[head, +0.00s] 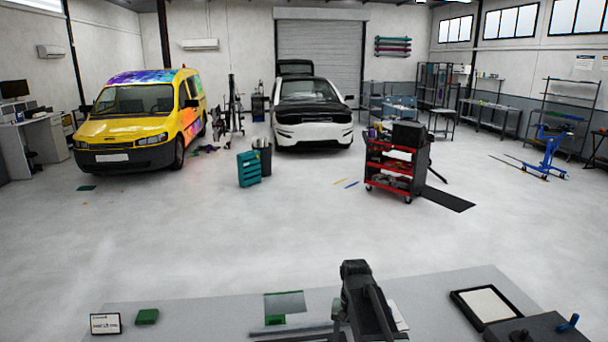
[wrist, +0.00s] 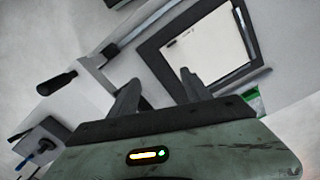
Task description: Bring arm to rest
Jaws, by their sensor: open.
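My gripper (wrist: 160,88) shows in the wrist view with its two fingers spread apart and nothing between them. Behind the fingers is a black-framed tray with a pale sheet (wrist: 205,50); I cannot tell the gap between it and the fingertips. In the head view my dark arm (head: 366,305) stands folded over the grey worktable (head: 190,312), near the bottom middle. The fingertips cannot be made out clearly there.
On the worktable are a green block (head: 147,316), a small card (head: 105,324), a grey sheet with green edges (head: 285,302), and a black-framed tray (head: 458,294) at right. A dark box (head: 530,331) sits beside it. A red tool cart (head: 391,171) and vehicles stand beyond; open floor lies between.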

